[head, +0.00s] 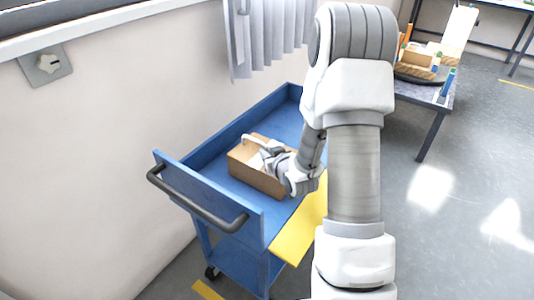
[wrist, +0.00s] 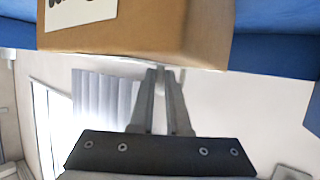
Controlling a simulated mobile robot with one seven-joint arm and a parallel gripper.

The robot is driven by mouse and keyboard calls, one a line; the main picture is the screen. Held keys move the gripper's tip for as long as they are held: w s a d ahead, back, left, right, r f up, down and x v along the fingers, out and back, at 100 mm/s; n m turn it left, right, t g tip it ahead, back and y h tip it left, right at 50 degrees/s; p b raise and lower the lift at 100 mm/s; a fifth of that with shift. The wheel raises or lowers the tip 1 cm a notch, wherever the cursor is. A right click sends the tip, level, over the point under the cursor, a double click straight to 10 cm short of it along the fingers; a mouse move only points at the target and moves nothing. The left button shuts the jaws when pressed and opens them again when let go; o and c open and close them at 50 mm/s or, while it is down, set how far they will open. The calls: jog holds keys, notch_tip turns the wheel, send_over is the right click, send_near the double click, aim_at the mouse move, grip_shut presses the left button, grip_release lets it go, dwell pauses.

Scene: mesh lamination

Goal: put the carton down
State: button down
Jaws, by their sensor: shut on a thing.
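The brown cardboard carton (head: 262,182) is at the top tray of the blue cart (head: 222,182), within its raised sides. I cannot tell whether its bottom touches the tray. In the wrist view the carton (wrist: 150,38) fills the top, with part of a white label with dark print on it. In the wrist view the fingers (wrist: 162,76) are close together at the carton's edge, and the tips are partly hidden there.
The cart has a dark push handle (head: 195,203) at its near end and a yellow panel (head: 301,229) on its right side. A wall is close on the left, with a grey curtain (head: 270,35). A table (head: 438,97) with boxes stands at the back right. The floor at right is clear.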

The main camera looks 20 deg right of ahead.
jog(key=shift+f, duration=0.15)
jog(key=c, duration=0.9)
grip_release()
